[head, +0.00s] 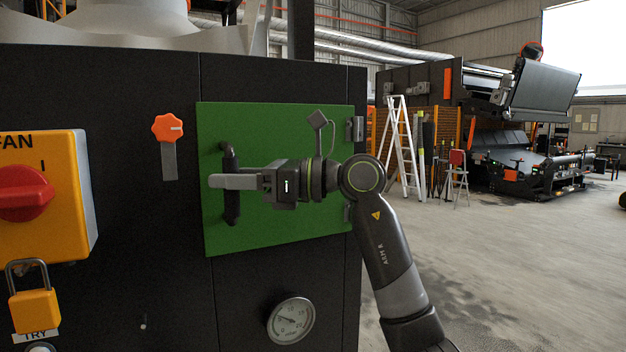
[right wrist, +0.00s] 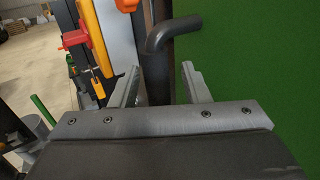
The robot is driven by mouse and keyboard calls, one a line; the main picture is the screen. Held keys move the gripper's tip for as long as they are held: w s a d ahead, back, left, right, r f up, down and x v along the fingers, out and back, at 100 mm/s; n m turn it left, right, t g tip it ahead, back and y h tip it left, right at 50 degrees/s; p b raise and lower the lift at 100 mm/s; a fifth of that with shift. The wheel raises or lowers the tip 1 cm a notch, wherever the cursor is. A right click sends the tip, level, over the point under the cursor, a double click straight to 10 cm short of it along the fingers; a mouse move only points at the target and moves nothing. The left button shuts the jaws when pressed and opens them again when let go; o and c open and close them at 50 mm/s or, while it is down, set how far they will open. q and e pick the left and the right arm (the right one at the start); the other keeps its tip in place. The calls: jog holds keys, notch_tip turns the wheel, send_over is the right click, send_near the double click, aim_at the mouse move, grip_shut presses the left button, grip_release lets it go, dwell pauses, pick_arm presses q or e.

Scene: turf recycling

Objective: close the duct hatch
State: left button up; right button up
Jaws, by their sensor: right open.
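The duct hatch (head: 285,225) is a green panel on the front of a dark cabinet, with hinges (head: 355,130) on its right edge. It looks flat or nearly flat with the front; I cannot tell whether a small gap remains. Its black upright handle (head: 231,212) is near the left edge. My right gripper (head: 218,181) is open, pointing left across the handle. In the right wrist view the handle (right wrist: 156,60) stands between the two spread fingers (right wrist: 160,85), with no clear contact. The green panel (right wrist: 250,60) is to the right there. My left gripper is not in view.
Left of the hatch are an orange knob (head: 168,128) and a yellow fan box (head: 70,190) with a red switch and padlock. A gauge (head: 291,320) sits below. Open floor (head: 510,260) lies to the right, with a ladder (head: 403,150) and machinery behind.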

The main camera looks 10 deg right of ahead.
jog(key=b+v, duration=0.3)
jog(key=v, duration=1.4)
jog(key=shift+b, duration=0.35)
